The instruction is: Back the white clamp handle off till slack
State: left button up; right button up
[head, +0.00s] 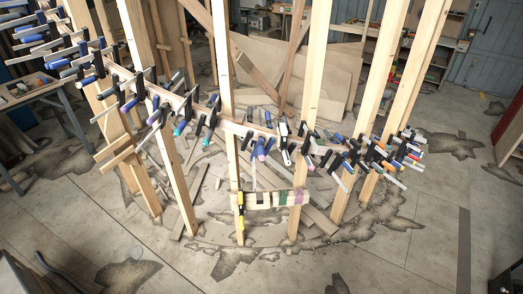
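The curved wooden stringer (243,128) runs across the view between upright posts, with many bar clamps along it. Near its middle, a clamp with a white part (283,129) sits on the stringer, and a small white handle (286,157) hangs below it. The handle is too small to tell how tight it is. Clamps beside it have purple and blue handles (261,150). Neither of my grippers shows clearly in the head view, and nothing is seen touching the white handle.
Upright posts (309,75) stand close on both sides of the clamp. Clamps crowd the stringer at left and right. Wood scraps lie behind; the front floor (330,268) is mostly open.

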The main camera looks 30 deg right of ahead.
aim_at(287, 159)
jog(key=z, duration=0.3)
jog(key=i, duration=0.85)
jog(key=z, duration=0.5)
